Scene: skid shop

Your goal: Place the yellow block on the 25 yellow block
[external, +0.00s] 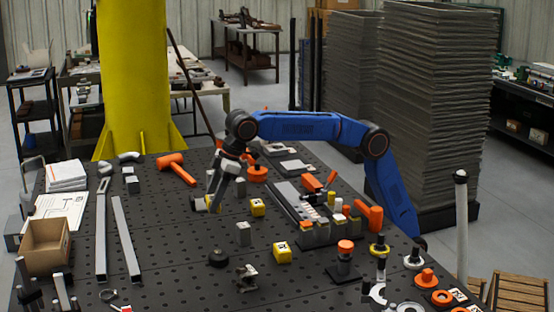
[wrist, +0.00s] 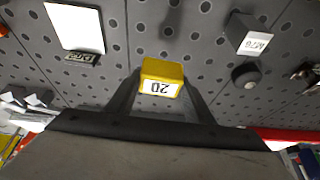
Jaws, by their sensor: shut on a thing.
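A yellow block (wrist: 160,70) with a white label reading 20 sits between the fingertips of my gripper (wrist: 160,88) in the wrist view. My gripper is shut on it. In the external view my gripper (external: 213,200) is over the left-middle part of the dark perforated table, with some yellow showing at its fingers. One yellow block (external: 257,207) stands to the right of my gripper. Another yellow block (external: 282,252) stands closer to the camera. Both have labels too small to read, so I cannot tell which is 25.
A grey block (external: 243,233) and a dark round knob (external: 218,258) stand near the yellow blocks. A tray of small parts (external: 290,197) lies to the right. An orange mallet (external: 175,168), metal bars (external: 124,240) and a cardboard box (external: 46,246) are on the left.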

